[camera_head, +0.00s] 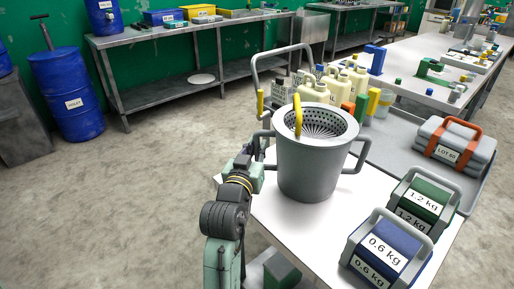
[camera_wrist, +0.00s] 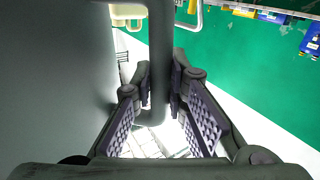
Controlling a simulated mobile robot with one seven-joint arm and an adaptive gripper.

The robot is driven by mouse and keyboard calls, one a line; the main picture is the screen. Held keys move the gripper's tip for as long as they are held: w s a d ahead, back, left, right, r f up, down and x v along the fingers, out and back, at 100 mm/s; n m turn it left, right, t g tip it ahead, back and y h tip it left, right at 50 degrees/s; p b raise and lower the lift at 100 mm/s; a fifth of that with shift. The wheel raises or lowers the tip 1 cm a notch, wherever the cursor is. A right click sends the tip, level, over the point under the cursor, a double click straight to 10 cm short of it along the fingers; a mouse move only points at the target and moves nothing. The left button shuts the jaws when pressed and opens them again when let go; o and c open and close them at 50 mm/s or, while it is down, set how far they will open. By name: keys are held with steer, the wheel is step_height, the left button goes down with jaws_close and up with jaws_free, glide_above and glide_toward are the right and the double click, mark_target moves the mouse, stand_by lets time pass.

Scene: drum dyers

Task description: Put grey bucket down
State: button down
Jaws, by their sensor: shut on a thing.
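The grey bucket (camera_head: 306,172) stands upright over the near white table (camera_head: 345,215) in the head view. I cannot tell whether its base touches the tabletop. A perforated strainer basket (camera_head: 335,115) with a yellow grip (camera_head: 298,116) sits in its mouth. My gripper (camera_head: 262,143) is at the bucket's left side handle, partly hidden by my arm. In the wrist view, my gripper (camera_wrist: 160,90) has its fingers shut on both sides of the bucket's handle (camera_wrist: 160,45). The bucket's wall (camera_wrist: 55,80) fills the left of that view.
Blue 0.6 kg (camera_head: 388,250) and green 1.2 kg (camera_head: 423,205) weights stand at right. A grey case labelled LOT 80 (camera_head: 455,148) lies on a tray behind. Cream jugs (camera_head: 315,91) stand behind the bucket. Some white tabletop is bare in front of the bucket.

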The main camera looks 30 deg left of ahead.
steer(key=c, duration=1.6)
jaws_free()
steer(key=shift+r, duration=0.1)
steer(key=shift+s, duration=0.35)
steer(key=v, duration=0.1)
steer(key=b+v, duration=0.1)
steer(key=v, duration=0.1)
steer(key=b+v, duration=0.1)
steer(key=v, duration=0.1)
steer(key=shift+s+f, duration=0.2)
steer(key=shift+f, duration=0.05)
steer(key=shift+r+p+v, duration=0.2)
steer(key=shift+p+v, duration=2.8)
steer(key=shift+p, duration=1.1)
